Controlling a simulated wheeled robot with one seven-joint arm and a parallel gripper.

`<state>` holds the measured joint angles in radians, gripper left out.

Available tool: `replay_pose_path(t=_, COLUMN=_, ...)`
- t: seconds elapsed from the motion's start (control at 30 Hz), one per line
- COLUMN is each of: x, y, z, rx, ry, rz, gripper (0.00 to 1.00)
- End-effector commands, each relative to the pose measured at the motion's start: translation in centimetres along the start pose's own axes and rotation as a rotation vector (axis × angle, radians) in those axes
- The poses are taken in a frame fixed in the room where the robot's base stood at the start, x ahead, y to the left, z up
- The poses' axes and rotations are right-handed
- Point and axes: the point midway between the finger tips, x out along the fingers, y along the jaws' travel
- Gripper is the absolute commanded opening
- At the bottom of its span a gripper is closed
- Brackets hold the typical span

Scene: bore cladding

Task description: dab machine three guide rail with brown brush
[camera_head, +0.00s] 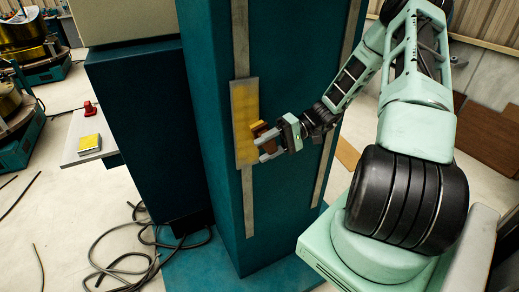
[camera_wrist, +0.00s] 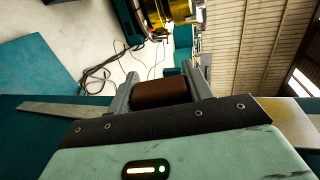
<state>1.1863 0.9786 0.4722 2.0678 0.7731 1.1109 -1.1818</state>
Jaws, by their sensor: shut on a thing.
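The brown brush (camera_head: 259,127) is clamped between the fingers of my gripper (camera_head: 264,143). In the wrist view it shows as a brown block (camera_wrist: 160,93) between the two grey fingers. The guide rail (camera_head: 241,45) is a narrow grey strip running up the teal machine column (camera_head: 290,60). A wider grey plate (camera_head: 243,105) on it is smeared yellow. In the wrist view grey strip (camera_wrist: 55,109) lies at left and yellowed plate (camera_wrist: 293,115) at right.
A second grey strip (camera_head: 338,100) runs up the column's right side. A small table (camera_head: 80,125) at left holds a yellow-topped block (camera_head: 89,143) and a red object (camera_head: 89,108). Dark cables (camera_head: 125,250) lie on the floor. Other machines stand at far left.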

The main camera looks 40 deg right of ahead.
Motion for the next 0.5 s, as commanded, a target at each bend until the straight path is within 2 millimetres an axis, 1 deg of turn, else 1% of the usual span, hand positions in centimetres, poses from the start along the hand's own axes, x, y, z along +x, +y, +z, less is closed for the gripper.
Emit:
replay_pose_path(t=0.07, x=-0.3, y=0.1, z=-0.1, rx=-0.001, ry=0.004, rz=0.001, gripper=0.00)
replay_pose_path(t=0.33, x=-0.3, y=0.0, z=-0.2, rx=-0.001, ry=0.005, rz=0.002, gripper=0.00)
replay_pose_path(t=0.5, x=-0.7, y=-1.1, z=-0.1, rx=-0.001, ry=0.006, rz=0.002, gripper=0.00)
